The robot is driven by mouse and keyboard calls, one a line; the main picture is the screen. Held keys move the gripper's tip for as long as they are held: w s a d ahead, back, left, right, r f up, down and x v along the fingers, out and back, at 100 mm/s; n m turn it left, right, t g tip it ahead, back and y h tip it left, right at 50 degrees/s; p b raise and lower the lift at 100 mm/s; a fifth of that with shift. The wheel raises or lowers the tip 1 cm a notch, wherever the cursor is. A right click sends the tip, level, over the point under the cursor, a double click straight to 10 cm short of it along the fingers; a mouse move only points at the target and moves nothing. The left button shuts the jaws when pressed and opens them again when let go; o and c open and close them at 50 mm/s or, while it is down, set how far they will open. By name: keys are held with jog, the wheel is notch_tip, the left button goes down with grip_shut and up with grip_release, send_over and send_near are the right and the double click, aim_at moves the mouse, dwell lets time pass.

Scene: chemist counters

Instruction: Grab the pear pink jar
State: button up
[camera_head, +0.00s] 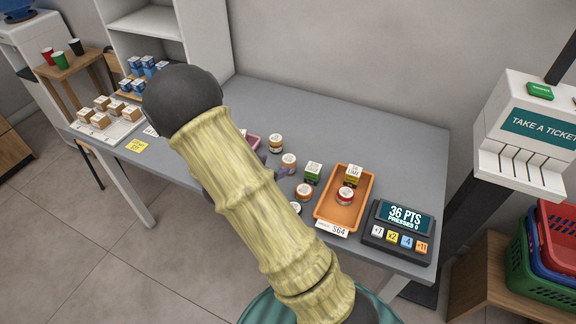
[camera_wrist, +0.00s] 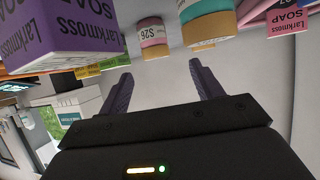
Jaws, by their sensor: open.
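In the wrist view, which is upside down, a small jar with a pink band and an S26 label (camera_wrist: 153,38) stands ahead, between the lines of my fingers. Whether it is the pear jar I cannot read. My gripper (camera_wrist: 160,72) is open and empty, with its purple fingers apart and short of the jar. A teal and orange jar (camera_wrist: 207,22) stands close on the jar's right. In the head view my arm hides most of the gripper; purple finger parts show near the small jars (camera_head: 289,161).
In the wrist view, a purple Larkmoss soap box (camera_wrist: 75,28) is near on the left and a pink soap box (camera_wrist: 287,20) on the right. In the head view, an orange tray (camera_head: 329,206) and a points display (camera_head: 399,232) occupy the counter's right. The counter's back (camera_head: 330,120) is clear.

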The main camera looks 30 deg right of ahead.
aim_at(288, 160)
jog(key=x, duration=0.5)
jog(key=shift+s, duration=0.1)
jog(key=shift+d+x, duration=0.2)
jog(key=shift+x, duration=2.4)
jog(key=shift+s+r, duration=0.15)
jog(key=shift+s, duration=0.1)
jog(key=shift+c, duration=0.3)
jog(key=c, duration=1.1)
